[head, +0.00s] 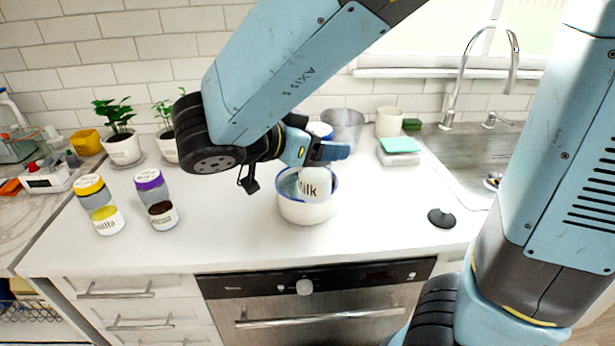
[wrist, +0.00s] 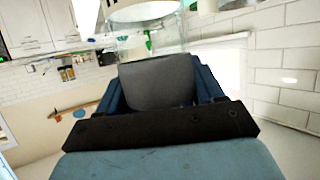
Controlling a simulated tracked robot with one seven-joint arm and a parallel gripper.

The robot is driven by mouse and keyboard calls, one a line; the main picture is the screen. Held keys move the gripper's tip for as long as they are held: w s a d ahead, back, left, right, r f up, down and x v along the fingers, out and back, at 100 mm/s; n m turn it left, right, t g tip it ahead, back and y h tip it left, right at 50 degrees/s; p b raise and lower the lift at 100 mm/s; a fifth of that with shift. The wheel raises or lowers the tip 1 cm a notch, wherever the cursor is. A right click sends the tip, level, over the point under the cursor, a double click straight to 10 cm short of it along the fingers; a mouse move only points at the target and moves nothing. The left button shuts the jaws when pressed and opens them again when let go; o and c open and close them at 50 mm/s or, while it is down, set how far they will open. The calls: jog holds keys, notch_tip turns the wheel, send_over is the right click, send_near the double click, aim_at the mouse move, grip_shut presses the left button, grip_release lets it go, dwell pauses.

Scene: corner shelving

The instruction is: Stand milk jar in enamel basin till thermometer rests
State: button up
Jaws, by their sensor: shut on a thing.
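The white enamel basin (head: 306,212) with a blue rim stands on the white counter in the head view. The milk jar (head: 314,183), with a white label reading "Milk", is roughly upright with its lower part inside the basin's rim. Its base is hidden, so I cannot tell whether it touches the bottom. My gripper (head: 325,152) is shut on the jar between label and lid. In the wrist view, part of the jar (wrist: 142,12) shows at the top edge. I cannot make out a thermometer.
A yellow-lidded jar (head: 97,205) and a purple-lidded jar (head: 154,200) stand to the left. A glass-like bowl (head: 343,124), a cream cup (head: 389,122) and a green-topped box (head: 399,149) stand behind right. A black disc (head: 440,218) lies on the right counter, near the sink (head: 455,160).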

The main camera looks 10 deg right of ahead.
jog(key=w+f, duration=1.1)
jog(key=f, duration=0.1)
jog(key=shift+w, duration=0.35)
jog(key=shift+f, duration=0.1)
jog(key=o, duration=1.3)
jog(key=shift+c, duration=0.2)
